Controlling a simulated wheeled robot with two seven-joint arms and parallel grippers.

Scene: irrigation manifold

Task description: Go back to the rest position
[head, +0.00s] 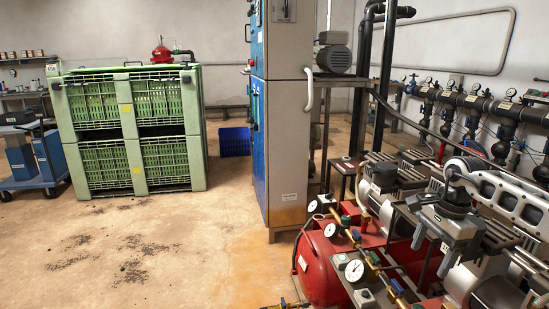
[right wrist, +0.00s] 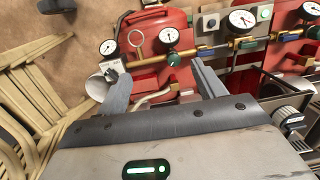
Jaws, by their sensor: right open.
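My right gripper (head: 433,250) is at the right of the head view, on its white arm, above the red tank (head: 322,262) and the pump machinery. Its two grey fingers point down and stand apart. In the right wrist view the right gripper (right wrist: 160,70) is open, with no object held between its fingers. Behind the fingers are a brass pipe with dial gauges (right wrist: 171,36) and red tank surfaces. I cannot tell whether the fingers touch anything. My left gripper is in neither view.
A grey and blue cabinet (head: 288,150) stands left of the machinery. Green crates (head: 133,155) stand farther left, beside a blue cart (head: 45,180). Black manifold pipes (head: 480,103) run along the right wall. Pale slatted pieces (right wrist: 35,100) show in the wrist view. Floor at front left is open.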

